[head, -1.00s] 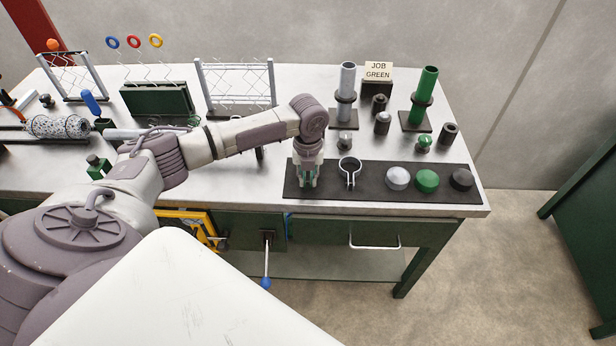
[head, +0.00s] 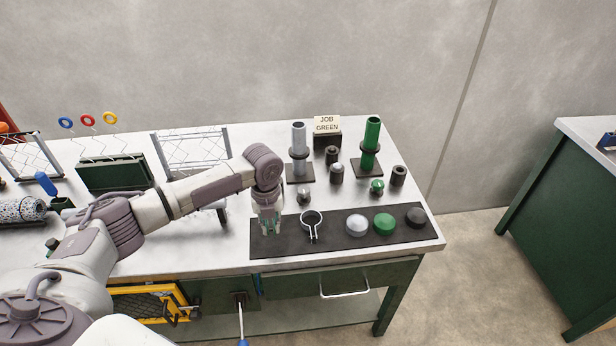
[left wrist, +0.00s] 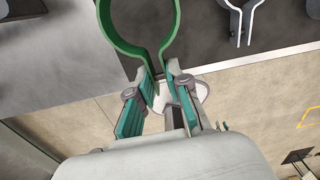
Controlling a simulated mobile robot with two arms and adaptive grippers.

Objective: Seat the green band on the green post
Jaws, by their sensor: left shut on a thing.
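The green band (left wrist: 128,48) is an open ring with two tabs, seen in the left wrist view. My left gripper (left wrist: 160,88) is shut on its tabs, and the ring extends beyond the fingertips. In the head view my left gripper (head: 268,230) points down over the left end of a dark mat (head: 282,244); the band is hardly visible there. The green post (head: 372,134) stands upright on a dark square base at the back right, with a dark collar around it. It is well apart from the gripper. My right gripper is not in view.
A grey post (head: 298,138) stands left of the green one. A JOB GREEN sign (head: 327,125) is between them. A silver band (head: 312,219) and white, green and black caps (head: 384,224) lie on the mat. Several small knobs and cylinders (head: 336,174) stand before the posts.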

